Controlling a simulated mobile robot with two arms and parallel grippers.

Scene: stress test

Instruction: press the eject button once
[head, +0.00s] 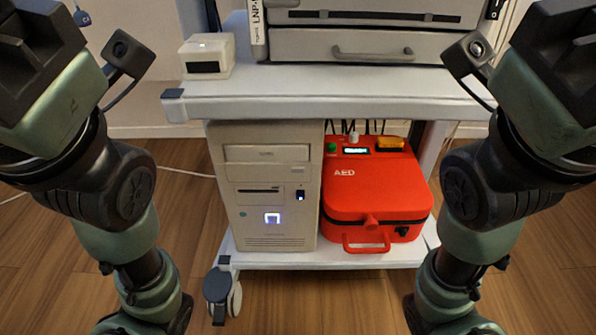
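A beige computer tower (267,235) stands on the cart's lower shelf. Its front has two pale drive bays (265,153) at the top and a dark slot (258,190) below. A small dark button or port (300,195) with a bluish mark sits right of the slot. A lit blue-white square button (272,217) is lower down. No label reading eject is legible. My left gripper's dark body (38,50) is at the upper left corner and my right gripper's (560,45) at the upper right. Both are cut off, fingertips unseen, well apart from the tower.
A red AED case (375,190) stands right of the tower. The cart's white upper shelf (330,98) overhangs both, holding a small white box (207,57) and a grey drawer unit (350,45). A caster (220,290) is below. The space before the tower is clear.

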